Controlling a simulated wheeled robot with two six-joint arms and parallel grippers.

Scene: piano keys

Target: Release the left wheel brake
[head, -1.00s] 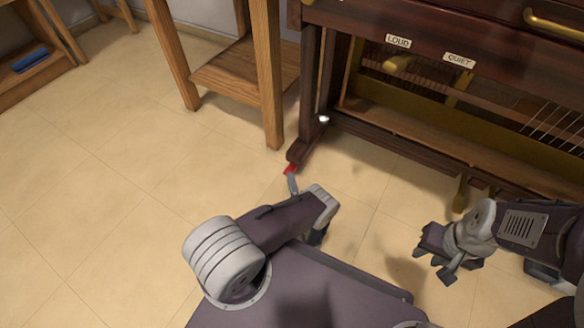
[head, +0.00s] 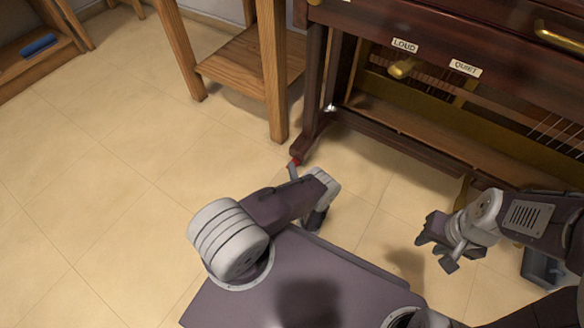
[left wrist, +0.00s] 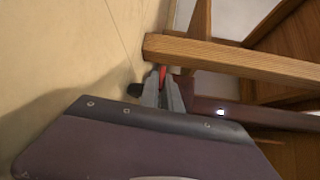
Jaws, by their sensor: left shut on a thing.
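The left wheel brake is a small red lever (head: 297,161) at the foot of the piano's left front leg (head: 309,141). My left gripper (head: 293,172) reaches it low over the floor and is shut on it. In the left wrist view the red of the brake (left wrist: 162,73) shows between the narrow grey fingertips (left wrist: 164,88). The fingers hide most of the lever, and its exact angle is hard to tell. My right gripper (head: 437,247) is open and empty, in front of the piano on the right.
The dark wooden piano (head: 440,85) has an open lower front, with LOUD (head: 404,46) and QUIET (head: 465,67) labels. A wooden table (head: 277,90) stands close left of the piano leg. The tiled floor (head: 110,190) at left is clear.

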